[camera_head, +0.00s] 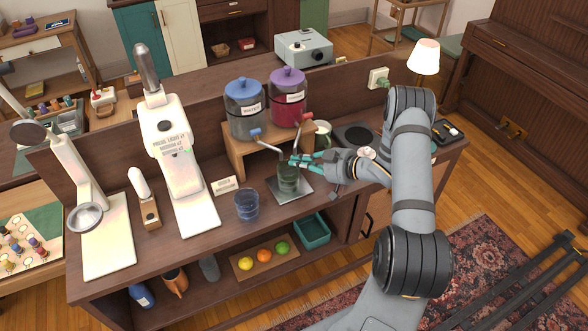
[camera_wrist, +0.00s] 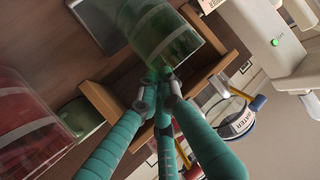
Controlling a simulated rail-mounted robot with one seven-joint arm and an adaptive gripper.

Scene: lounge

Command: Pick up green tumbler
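The green tumbler (camera_head: 288,180) is clear tinted glass and stands upright on or just over a grey metal plate (camera_head: 302,193) in front of the dispenser stand. My gripper (camera_head: 296,160) comes in from the right at the tumbler's rim. In the wrist view the tumbler (camera_wrist: 160,30) fills the top middle, and the teal fingers of my gripper (camera_wrist: 160,80) come close together at its rim edge. One fingertip seems to show through the green glass. The tumbler's far side is hidden in the wrist view.
A blue tumbler (camera_head: 247,206) stands to the left of the plate. Blue-lidded (camera_head: 245,108) and purple-lidded (camera_head: 286,97) dispensers stand on a wooden stand (camera_head: 237,158) behind, with tap levers near my gripper. A teal bin (camera_head: 312,232) and fruit tray (camera_head: 265,262) are lower down.

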